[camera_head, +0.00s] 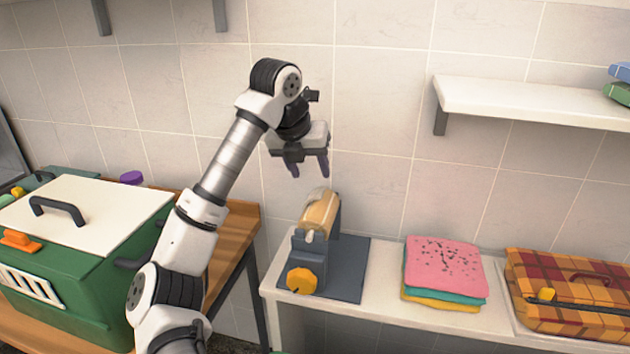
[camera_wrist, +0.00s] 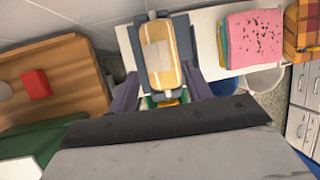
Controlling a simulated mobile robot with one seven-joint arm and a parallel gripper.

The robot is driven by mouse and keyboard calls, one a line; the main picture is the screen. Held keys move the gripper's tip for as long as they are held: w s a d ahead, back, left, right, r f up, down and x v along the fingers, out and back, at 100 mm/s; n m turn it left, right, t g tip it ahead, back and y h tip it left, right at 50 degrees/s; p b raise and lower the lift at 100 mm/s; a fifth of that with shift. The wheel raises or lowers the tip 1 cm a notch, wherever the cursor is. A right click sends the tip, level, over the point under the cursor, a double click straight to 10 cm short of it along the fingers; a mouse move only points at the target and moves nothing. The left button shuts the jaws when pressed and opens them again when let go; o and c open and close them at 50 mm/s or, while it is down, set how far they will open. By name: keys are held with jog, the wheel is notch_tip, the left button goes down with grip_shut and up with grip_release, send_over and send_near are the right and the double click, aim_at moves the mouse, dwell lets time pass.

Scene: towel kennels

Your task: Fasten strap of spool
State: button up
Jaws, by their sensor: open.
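The spool (camera_head: 319,213) is a tan roll held in a grey stand (camera_head: 308,262) with an orange knob (camera_head: 301,280) at its front. The stand rests on a dark mat (camera_head: 352,268) on the white bench. In the wrist view the spool (camera_wrist: 160,52) has a pale patch on its upper face; I cannot tell whether this is the strap. My gripper (camera_head: 308,166) is open and empty, above the spool and apart from it, fingers pointing down. In the wrist view my gripper (camera_wrist: 160,92) has its fingers on either side of the spool's near end.
Folded towels (camera_head: 444,268), pink on top, lie right of the mat. A plaid case (camera_head: 570,290) is further right. A green kennel (camera_head: 80,265) stands on a wooden table at left. A white shelf (camera_head: 530,100) juts from the wall at upper right.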

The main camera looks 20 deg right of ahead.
aim_at(318, 191)
jog(key=p+x, duration=0.1)
jog(key=x, duration=0.5)
jog(key=shift+d, duration=0.1)
jog(key=shift+c, duration=0.2)
jog(key=c, duration=0.9)
